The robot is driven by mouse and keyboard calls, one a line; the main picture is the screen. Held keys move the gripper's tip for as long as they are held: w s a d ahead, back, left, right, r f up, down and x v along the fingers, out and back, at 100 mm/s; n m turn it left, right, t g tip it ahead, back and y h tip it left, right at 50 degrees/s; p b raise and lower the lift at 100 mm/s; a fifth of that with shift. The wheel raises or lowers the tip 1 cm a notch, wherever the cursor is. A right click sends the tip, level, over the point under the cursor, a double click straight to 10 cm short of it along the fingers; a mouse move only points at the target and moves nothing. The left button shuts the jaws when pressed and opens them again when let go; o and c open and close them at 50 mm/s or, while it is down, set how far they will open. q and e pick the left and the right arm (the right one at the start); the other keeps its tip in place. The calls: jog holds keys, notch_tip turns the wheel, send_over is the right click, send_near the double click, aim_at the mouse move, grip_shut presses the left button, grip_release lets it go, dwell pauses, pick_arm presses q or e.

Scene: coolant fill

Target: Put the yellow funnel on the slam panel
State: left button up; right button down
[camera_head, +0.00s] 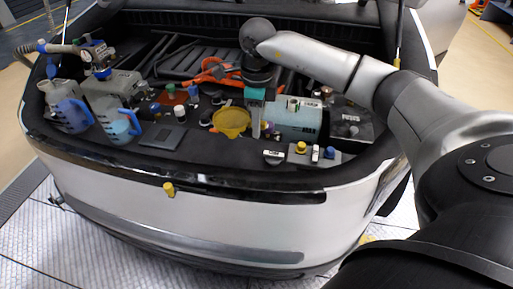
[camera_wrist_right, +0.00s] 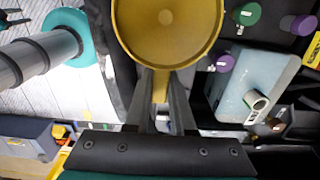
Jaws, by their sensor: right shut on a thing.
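The yellow funnel (camera_head: 231,121) is in my right gripper (camera_head: 256,133), which is shut on its handle tab. In the right wrist view the fingers of my right gripper (camera_wrist_right: 161,95) pinch the tab (camera_wrist_right: 160,84) below the round bowl (camera_wrist_right: 167,25), whose open side faces the camera. The funnel appears just above the dark slam panel (camera_head: 215,150) at the front of the bay; I cannot tell whether it touches anything. My left gripper is not in view.
A pale blue tank (camera_head: 300,120) stands right of the gripper. A small tray with coloured caps (camera_head: 313,153) sits front right. Orange tools (camera_head: 212,72) lie behind.

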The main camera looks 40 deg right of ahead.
notch_tip(320, 180, down, 4)
jog(key=shift+r, duration=0.1)
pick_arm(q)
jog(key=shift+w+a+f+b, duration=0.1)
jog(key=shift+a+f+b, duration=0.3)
pick_arm(e)
jog(key=shift+f, duration=1.9)
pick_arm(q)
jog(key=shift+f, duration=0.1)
pick_arm(e)
jog(key=shift+f, duration=0.1)
jog(key=c, duration=1.2)
grip_release()
jog(key=shift+f, duration=0.15)
jog(key=shift+c, duration=0.2)
jog(key=o, duration=0.5)
jog(key=shift+r, duration=0.25)
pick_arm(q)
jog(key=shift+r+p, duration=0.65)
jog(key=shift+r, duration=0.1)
pick_arm(e)
notch_tip(320, 180, up, 12)
